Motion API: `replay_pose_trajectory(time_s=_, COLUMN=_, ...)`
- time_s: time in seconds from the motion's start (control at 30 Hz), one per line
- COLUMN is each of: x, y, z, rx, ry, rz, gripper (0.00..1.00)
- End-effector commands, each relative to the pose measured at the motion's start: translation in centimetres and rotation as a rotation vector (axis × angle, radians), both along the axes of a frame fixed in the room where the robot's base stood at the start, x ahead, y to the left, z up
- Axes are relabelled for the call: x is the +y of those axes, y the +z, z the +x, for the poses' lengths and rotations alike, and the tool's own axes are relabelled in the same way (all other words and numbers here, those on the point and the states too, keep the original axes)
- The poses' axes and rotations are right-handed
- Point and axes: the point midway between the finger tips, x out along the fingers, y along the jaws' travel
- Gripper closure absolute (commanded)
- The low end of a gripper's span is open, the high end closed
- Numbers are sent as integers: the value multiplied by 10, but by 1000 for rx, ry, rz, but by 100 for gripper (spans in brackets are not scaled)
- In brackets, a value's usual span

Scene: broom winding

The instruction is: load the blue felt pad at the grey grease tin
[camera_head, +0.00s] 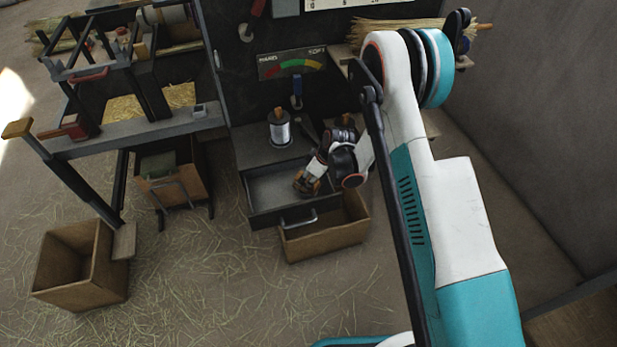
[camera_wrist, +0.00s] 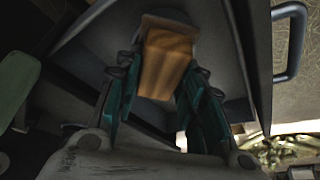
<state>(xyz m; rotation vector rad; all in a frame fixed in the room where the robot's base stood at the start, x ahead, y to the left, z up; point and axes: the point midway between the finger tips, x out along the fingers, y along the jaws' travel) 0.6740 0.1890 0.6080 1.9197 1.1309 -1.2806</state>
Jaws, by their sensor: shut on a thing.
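My gripper (camera_head: 308,184) is low inside the open grey drawer (camera_head: 262,191) under the bench. In the wrist view its teal-lined fingers (camera_wrist: 160,80) are shut around a tan wooden block-like piece (camera_wrist: 167,58). A paler greyish-brown edge (camera_wrist: 170,20) shows at the far end of this piece; I cannot tell whether it is part of it or a thing behind. No blue felt is clearly visible on the held piece.
A silver spool-like cylinder (camera_head: 279,130) stands on the bench above the drawer. A small blue item (camera_head: 296,93) is on the dark panel under a hard-soft gauge (camera_head: 291,63). Another open crate (camera_head: 80,265) stands at left on straw-strewn floor.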

Motion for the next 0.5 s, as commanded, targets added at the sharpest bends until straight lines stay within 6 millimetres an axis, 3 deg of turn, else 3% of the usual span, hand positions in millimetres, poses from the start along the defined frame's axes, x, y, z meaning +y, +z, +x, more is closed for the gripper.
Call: replay_pose_trajectory(time_s=0.5, x=0, y=7, z=0, rx=2, ry=0, rz=-1, gripper=83)
